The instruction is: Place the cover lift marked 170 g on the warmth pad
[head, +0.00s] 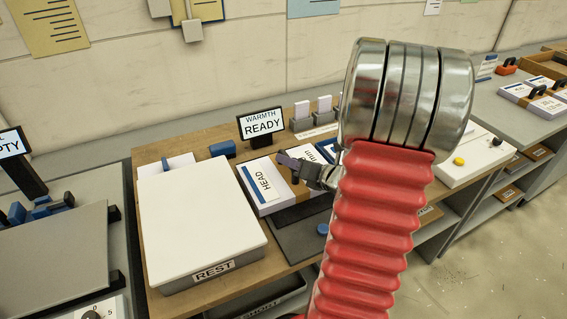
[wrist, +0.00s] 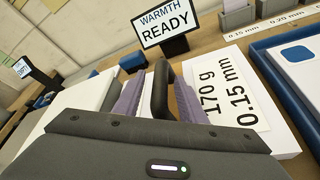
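The cover lift (wrist: 232,100) is a white block; its label reads 170 g and 0.15 mm in the wrist view. In the head view the lift (head: 283,205) shows a HEAD label and a brown band, before the WARMTH READY sign (head: 261,124). My gripper (wrist: 160,88) has its purple fingers on either side of the lift's dark arched handle (wrist: 159,92), with small gaps. In the head view my gripper (head: 290,160) is over the lift. A dark slab (head: 290,239), apparently the warmth pad, shows at the lift's front edge; whether the lift touches it is unclear.
A white slab marked REST (head: 200,215) stands close on the left. A blue-edged tray (wrist: 270,70) is close on the right, with small card holders (head: 313,118) behind. My red arm hides much of the bench's right part.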

